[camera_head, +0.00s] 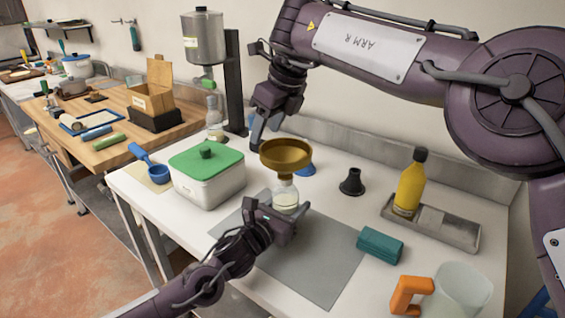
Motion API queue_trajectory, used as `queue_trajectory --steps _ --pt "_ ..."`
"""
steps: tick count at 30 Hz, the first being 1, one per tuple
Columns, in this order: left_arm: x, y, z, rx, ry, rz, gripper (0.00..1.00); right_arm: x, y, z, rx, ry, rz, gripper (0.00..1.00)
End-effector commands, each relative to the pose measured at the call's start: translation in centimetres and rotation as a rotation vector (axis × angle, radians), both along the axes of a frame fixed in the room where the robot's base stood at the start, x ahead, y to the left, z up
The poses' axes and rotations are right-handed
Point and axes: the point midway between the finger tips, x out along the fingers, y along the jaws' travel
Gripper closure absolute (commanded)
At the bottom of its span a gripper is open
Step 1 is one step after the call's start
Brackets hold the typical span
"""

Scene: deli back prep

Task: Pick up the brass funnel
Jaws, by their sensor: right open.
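The brass funnel (286,152) sits wide mouth up on top of a clear bottle (285,196) near the middle of the white table. My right gripper (265,130) comes down from above at the funnel's upper left. It is open and empty, with its fingers pointing down close to the rim. I cannot tell whether a finger touches the funnel. My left gripper (277,213) reaches in from the lower left, right at the bottle's lower part. Its jaws are partly hidden, so I cannot tell whether they close on the bottle.
A green-lidded container (207,185) stands to the left, with a blue scoop (150,158) beyond it. A black cone (352,182), a yellow bottle (410,185) on a tray (450,226), a teal block (380,245) and a clear jug (460,292) stand right. A grey mat (325,270) lies in front.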

Motion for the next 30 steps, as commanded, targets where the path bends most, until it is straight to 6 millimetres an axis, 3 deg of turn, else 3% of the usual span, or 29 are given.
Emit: queue_trajectory --steps 7,15,24,30 --pt "0.0 0.0 0.0 0.001 0.001 0.001 0.78 0.2 0.7 -1.9 0.001 0.002 -0.001 0.49" --pt "0.0 0.0 0.0 0.0 0.0 0.001 0.78 0.5 2.1 -5.4 0.001 0.001 -0.003 0.49" --pt "0.0 0.0 0.0 0.001 0.001 0.001 0.78 0.7 2.3 -5.9 0.001 0.0 -0.003 0.49" --pt "0.0 0.0 0.0 0.0 0.0 0.001 0.78 0.7 2.3 -5.8 0.001 0.0 -0.003 0.74"
